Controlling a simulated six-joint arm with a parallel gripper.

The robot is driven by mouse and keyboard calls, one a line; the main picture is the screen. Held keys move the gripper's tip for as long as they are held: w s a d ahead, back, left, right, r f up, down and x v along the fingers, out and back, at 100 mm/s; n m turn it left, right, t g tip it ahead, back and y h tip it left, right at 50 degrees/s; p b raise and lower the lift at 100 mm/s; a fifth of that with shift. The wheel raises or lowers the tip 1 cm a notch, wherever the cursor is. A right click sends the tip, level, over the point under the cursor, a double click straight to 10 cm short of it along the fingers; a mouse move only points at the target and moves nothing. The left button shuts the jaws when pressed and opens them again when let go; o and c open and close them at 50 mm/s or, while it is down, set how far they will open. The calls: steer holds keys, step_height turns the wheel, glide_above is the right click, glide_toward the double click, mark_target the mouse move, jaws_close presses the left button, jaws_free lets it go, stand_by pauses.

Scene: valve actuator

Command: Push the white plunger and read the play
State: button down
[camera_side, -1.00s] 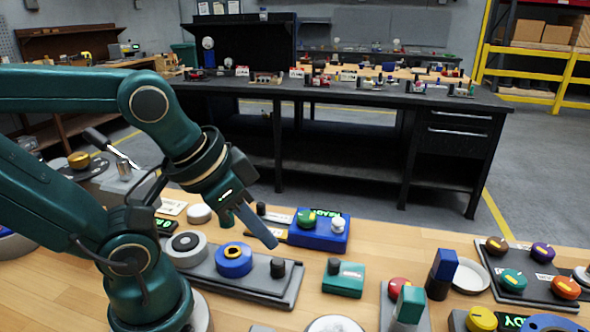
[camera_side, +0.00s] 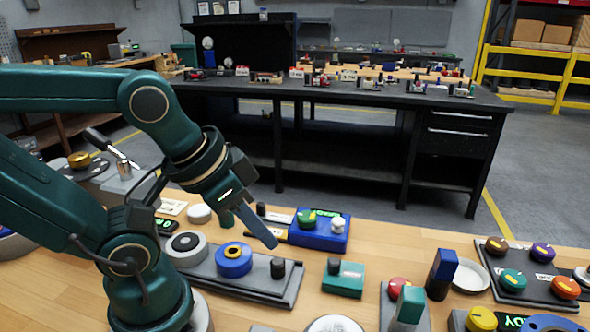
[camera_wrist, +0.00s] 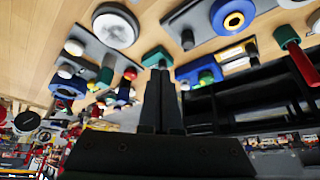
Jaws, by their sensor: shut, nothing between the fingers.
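The white plunger (camera_side: 338,225) stands upright on the right part of a blue box (camera_side: 318,238) in the side view. A green knob (camera_side: 307,218) sits left of it, and a green lit display (camera_side: 325,213) is behind. My gripper (camera_side: 268,239) is shut and empty, tilted down to the left of the blue box and apart from the plunger. In the wrist view, my gripper (camera_wrist: 160,78) points toward the bench parts, and the blue box (camera_wrist: 199,72) is beside the fingertips. The plunger is too small to make out clearly there.
A grey plate (camera_side: 290,291) with a blue ring (camera_side: 234,259) and a black knob lies in front of my gripper. A teal box (camera_side: 344,279) stands right of it. A dark blue block (camera_side: 444,264) stands upright farther right. Some bare wood shows between the fixtures.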

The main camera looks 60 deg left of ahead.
steer(key=w+d+r+n+h, duration=0.2)
steer(key=w+d+r+n, duration=0.1)
steer(key=n, duration=0.1)
steer(key=n+t+h, duration=0.2)
steer(key=n+h, duration=0.2)
steer(key=n, duration=1.1)
glide_above(338, 222)
steer(key=a, duration=0.2)
steer(key=f, duration=0.2)
steer(key=shift+s+d, duration=0.1)
steer(key=shift+d, duration=0.1)
steer(key=shift+f, duration=4.35)
steer(key=shift+f, duration=0.1)
